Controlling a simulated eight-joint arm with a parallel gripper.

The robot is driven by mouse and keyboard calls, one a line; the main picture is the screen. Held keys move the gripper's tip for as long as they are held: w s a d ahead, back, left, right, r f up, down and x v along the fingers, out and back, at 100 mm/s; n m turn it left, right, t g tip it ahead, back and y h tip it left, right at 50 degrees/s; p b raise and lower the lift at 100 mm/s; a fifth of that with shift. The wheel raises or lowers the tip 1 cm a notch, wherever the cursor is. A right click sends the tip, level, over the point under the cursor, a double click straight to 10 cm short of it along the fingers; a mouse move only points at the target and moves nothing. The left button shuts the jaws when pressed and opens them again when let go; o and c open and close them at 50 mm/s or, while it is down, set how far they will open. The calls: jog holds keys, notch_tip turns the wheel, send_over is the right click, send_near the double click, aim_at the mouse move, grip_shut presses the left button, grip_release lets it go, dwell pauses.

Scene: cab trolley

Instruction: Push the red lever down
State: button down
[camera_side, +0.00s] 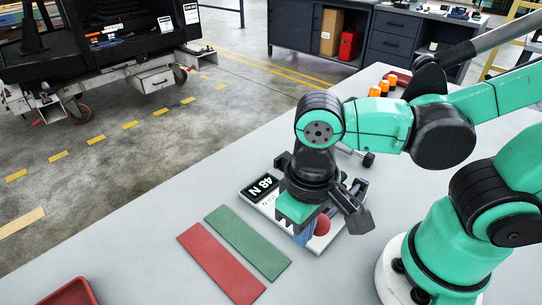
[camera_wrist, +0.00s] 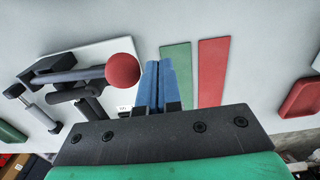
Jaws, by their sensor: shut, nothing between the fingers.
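The lever has a round red knob (camera_wrist: 123,70) on a dark shaft (camera_wrist: 78,75), which reaches left over a white base plate (camera_wrist: 98,50) in the wrist view. In the side view the red knob (camera_side: 322,226) shows just right of my fingers, and the base plate (camera_side: 316,243) is partly hidden under my wrist. My gripper (camera_wrist: 158,66) has its blue fingers shut together with nothing between them. It also shows in the side view (camera_side: 303,238), pointing down beside the knob. I cannot tell whether the fingers touch the knob.
A green strip (camera_side: 248,241) and a red strip (camera_side: 221,262) lie flat on the grey table left of the plate. A red tray (camera_side: 70,293) sits at the table's near left edge. Orange-topped items (camera_side: 380,88) stand at the back. The table's left middle is clear.

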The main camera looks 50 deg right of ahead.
jog(key=a+r, duration=0.5)
jog(key=r, duration=0.4)
jog(key=shift+a+r, duration=0.15)
jog(key=shift+r, duration=0.05)
